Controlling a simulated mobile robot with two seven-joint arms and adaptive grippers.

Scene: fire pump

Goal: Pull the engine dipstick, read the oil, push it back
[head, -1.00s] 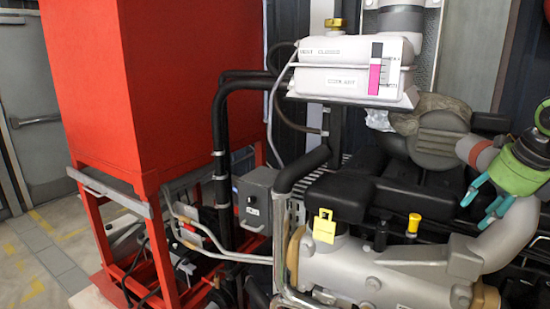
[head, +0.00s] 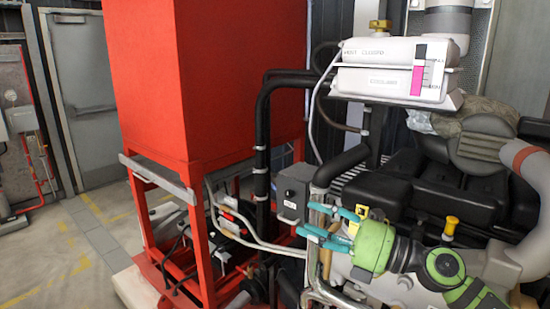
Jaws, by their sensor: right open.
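A yellow-topped knob (head: 450,225) stands upright on the engine (head: 440,185), right of my gripper. I cannot tell for sure which of the two is the dipstick handle. My right gripper (head: 317,220), green with teal fingers, reaches in from the lower right and points left. Its fingers are apart and their tips lie left of the tag, near the grey control box. I cannot tell whether they touch the tag. My left gripper is out of view.
A grey control box (head: 295,192) is just left of my fingertips. Black hoses and pipes (head: 262,150) run beside it. A white coolant tank (head: 390,72) with a gauge hangs above. A red tank on a frame (head: 215,80) fills the left middle. The floor at left is clear.

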